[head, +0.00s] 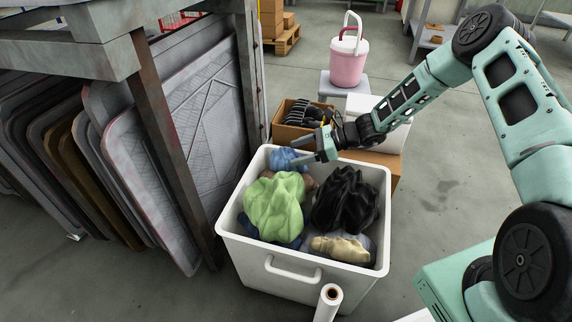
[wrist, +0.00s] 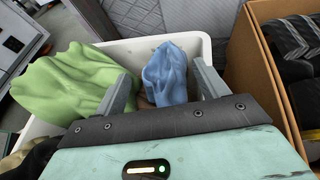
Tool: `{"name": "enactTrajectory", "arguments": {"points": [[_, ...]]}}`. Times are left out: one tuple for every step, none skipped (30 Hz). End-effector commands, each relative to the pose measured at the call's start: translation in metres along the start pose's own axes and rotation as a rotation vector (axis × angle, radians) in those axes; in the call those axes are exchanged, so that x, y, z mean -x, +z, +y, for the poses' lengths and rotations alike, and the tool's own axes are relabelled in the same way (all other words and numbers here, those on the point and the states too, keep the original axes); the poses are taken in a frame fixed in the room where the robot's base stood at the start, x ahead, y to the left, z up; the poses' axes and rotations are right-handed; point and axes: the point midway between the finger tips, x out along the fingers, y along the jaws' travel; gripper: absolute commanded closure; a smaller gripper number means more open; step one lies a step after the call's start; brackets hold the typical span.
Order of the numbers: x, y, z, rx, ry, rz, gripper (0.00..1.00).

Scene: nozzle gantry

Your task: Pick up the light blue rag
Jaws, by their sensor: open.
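The light blue rag (head: 289,159) lies at the back of a white bin (head: 291,278), against its far wall and behind a light green rag (head: 275,205). In the wrist view the light blue rag (wrist: 171,74) stands up as a crumpled lump between my gripper's fingers. My gripper (head: 304,160) is open above the bin's back rim, and its fingers reach down toward the rag. I cannot tell whether either finger touches it. The green rag (wrist: 70,83) is left of the fingers in the wrist view.
A black rag (head: 345,200) and a cream rag (head: 342,247) share the bin. A cardboard box (wrist: 258,80) with dark items stands close beside it. Grey panels (head: 205,110) lean in a metal rack on the left. A pink bucket (head: 347,62) stands behind.

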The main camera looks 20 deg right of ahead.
Motion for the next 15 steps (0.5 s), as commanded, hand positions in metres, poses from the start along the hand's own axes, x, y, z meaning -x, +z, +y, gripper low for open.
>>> {"name": "enactTrajectory", "arguments": {"points": [[-0.003, -0.001, -0.001, 0.001, 0.001, 0.000, 0.27], [-0.005, -0.002, -0.001, 0.001, 0.001, 0.000, 0.27], [-0.009, -0.002, -0.002, 0.002, 0.001, 0.000, 0.27], [-0.012, -0.003, -0.002, 0.002, 0.002, 0.000, 0.27], [-0.016, -0.004, -0.003, 0.003, 0.002, 0.000, 0.27], [-0.022, -0.004, -0.004, 0.003, 0.003, 0.000, 0.27], [-0.026, -0.005, -0.005, 0.003, 0.003, 0.000, 0.27], [-0.031, -0.005, -0.007, 0.003, 0.002, 0.000, 0.27], [-0.037, -0.005, -0.007, 0.003, 0.003, 0.000, 0.27], [-0.041, -0.004, -0.007, 0.002, 0.003, 0.000, 0.27], [-0.045, -0.004, -0.007, 0.002, 0.002, 0.000, 0.27], [-0.049, -0.004, -0.007, 0.001, 0.001, 0.000, 0.27], [-0.050, -0.003, -0.007, 0.001, 0.000, 0.000, 0.27], [-0.051, -0.002, -0.007, 0.001, 0.000, 0.000, 0.27], [-0.052, -0.001, -0.007, 0.001, 0.000, 0.000, 0.27]]}}
